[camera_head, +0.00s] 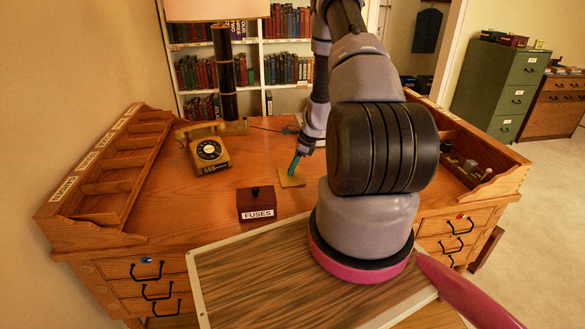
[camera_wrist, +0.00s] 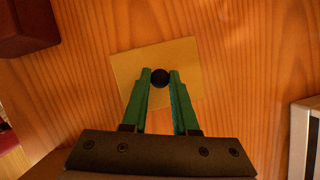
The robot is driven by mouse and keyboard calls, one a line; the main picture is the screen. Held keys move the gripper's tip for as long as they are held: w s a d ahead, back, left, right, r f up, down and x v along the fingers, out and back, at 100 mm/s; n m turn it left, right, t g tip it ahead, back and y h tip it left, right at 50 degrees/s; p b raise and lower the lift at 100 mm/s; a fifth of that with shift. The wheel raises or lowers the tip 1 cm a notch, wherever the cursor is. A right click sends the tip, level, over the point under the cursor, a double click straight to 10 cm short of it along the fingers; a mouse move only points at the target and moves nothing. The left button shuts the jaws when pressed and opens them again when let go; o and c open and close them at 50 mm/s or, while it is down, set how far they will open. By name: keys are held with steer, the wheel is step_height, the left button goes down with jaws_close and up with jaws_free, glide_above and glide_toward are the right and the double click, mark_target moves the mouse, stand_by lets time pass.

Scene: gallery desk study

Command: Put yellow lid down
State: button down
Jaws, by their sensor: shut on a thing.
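The yellow lid (camera_head: 293,180) is a flat square plate on or just above the wooden desk, near its middle; I cannot tell whether it touches the desk. In the wrist view the yellow lid (camera_wrist: 183,62) shows with a dark round knob (camera_wrist: 160,77) at its centre. My gripper (camera_head: 296,160) is over the lid, with green fingers. In the wrist view my gripper (camera_wrist: 160,80) is shut on the knob, one fingertip on each side. The fingers hide the lower part of the lid.
A dark red box labelled FUSES (camera_head: 256,202) stands left of the lid. A yellow telephone (camera_head: 207,147) and a lamp (camera_head: 228,75) stand further back. Wooden organisers (camera_head: 118,165) line the desk's sides. Bare desk (camera_head: 180,205) lies around the lid. A grey-edged object (camera_wrist: 303,135) is at right in the wrist view.

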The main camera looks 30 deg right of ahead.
steer(key=c, duration=0.7)
jaws_free()
steer(key=shift+f, duration=0.15)
steer(key=v, duration=1.2)
steer(key=s+a+r+n+t, duration=0.15)
steer(key=a+r+n, duration=0.4)
steer(key=r, duration=0.75)
steer(key=s+a+r+n, duration=0.35)
steer(key=a+r, duration=0.35)
steer(key=r, duration=0.6)
steer(key=s+a+r+n+t, duration=0.1)
steer(key=s+a+r+n, duration=0.1)
steer(key=s+r+n, duration=0.2)
steer(key=s+a+r+n+t+h, duration=0.1)
steer(key=s+r+n, duration=0.3)
steer(key=s, duration=0.5)
steer(key=s+a+r+n+t, duration=0.1)
steer(key=s+a+r+n, duration=0.2)
steer(key=s+a+r, duration=0.1)
steer(key=shift+s+r+n+h, duration=0.3)
steer(key=shift+s+r+n, duration=0.1)
steer(key=shift+s+r, duration=0.65)
